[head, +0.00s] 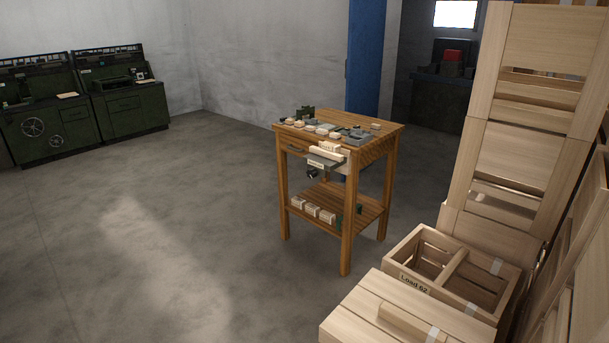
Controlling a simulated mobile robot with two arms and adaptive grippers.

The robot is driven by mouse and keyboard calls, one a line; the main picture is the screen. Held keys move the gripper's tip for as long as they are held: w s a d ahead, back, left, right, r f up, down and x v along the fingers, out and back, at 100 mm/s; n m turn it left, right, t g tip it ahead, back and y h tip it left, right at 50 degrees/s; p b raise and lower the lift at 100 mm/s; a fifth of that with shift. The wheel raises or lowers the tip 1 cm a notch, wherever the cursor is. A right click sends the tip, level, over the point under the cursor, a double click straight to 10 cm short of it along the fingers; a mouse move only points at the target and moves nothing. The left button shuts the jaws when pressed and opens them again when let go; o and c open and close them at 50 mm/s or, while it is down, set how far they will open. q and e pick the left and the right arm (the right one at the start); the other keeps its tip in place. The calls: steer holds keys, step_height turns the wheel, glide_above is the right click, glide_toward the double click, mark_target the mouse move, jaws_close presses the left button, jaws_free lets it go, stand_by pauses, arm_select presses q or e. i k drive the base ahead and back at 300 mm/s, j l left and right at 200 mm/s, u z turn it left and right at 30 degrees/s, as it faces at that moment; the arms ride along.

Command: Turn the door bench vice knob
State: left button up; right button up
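A wooden workbench (375,148) stands on the floor right of the middle in the head view. A grey bench vice (325,161) is on its front edge, with pale wooden pieces at its jaws. A dark knob (312,174) seems to show below the vice, but it is too small to tell its shape or turn. Several small pale blocks and grey parts lie on the bench top. Neither of my grippers is in view.
Wooden crates (415,285) stand at the front right, with tall stacked crates (530,130) behind them. Dark green machines (50,135) stand along the left wall. A blue door frame (367,60) is at the back. The floor left of the bench is clear.

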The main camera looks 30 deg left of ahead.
mark_target(311, 173)
steer(key=j+z, duration=0.2)
steer(key=j, duration=2.15)
